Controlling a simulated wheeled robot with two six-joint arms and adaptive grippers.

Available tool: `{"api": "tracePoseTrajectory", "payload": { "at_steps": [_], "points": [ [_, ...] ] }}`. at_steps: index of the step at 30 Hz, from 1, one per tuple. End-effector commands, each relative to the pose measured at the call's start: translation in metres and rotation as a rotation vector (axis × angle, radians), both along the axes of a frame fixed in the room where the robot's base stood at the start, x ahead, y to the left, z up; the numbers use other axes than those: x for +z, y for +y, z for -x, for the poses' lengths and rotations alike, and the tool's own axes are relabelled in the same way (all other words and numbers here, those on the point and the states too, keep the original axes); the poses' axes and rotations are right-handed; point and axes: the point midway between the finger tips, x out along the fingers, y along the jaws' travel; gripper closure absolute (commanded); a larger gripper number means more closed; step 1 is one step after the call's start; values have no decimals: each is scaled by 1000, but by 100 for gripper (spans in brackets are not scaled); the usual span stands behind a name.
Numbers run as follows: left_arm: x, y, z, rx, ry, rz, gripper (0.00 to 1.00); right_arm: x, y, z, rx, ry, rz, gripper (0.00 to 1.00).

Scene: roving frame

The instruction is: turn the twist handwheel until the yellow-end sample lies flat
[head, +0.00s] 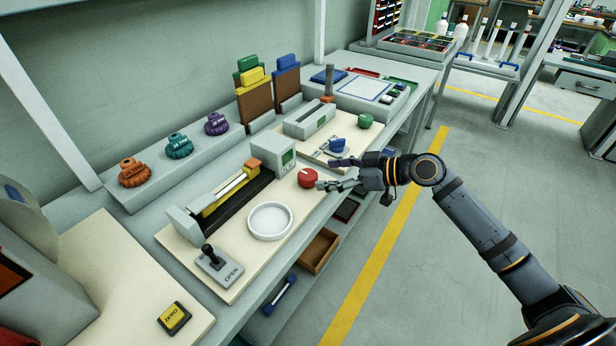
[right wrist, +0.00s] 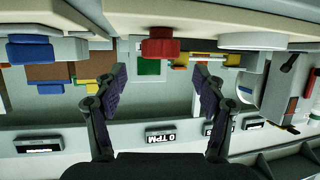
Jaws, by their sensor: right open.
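The red knob (head: 307,177), which looks like the twist handwheel, sits at the front right of a cream board. It also shows in the right wrist view (right wrist: 159,48). The sample (head: 232,187), a pale bar with yellow along it, lies in a dark channel between grey end blocks; I cannot tell its twist from here. It shows partly in the right wrist view (right wrist: 203,60). My right gripper (head: 335,173) is open and empty, just right of the red knob. In the right wrist view its fingers (right wrist: 160,78) are spread, with the knob ahead between them, apart from both. My left gripper is out of view.
A white round dish (head: 270,221) and a black-handled lever marked OPEN (head: 214,261) stand at the board's front. A grey display box (head: 272,154) stands behind the knob. A second board with a blue knob (head: 337,145) and a green knob (head: 365,121) lies beyond.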

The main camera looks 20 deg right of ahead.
Motion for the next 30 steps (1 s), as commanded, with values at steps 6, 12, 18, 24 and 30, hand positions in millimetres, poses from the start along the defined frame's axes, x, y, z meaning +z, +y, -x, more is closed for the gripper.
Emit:
{"api": "tracePoseTrajectory", "payload": {
  "at_steps": [6,12,18,24,30],
  "points": [
    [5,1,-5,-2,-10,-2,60,-9,23,-19,-1,0,-8,29],
    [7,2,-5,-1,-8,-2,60,-19,40,-34,-1,2,-5,29],
    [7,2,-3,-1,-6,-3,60,-24,47,-39,0,2,-1,29],
    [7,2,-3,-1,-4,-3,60,-24,46,-39,0,3,0,29],
    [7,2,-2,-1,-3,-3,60,-24,46,-39,0,3,0,52]
  ]
}}
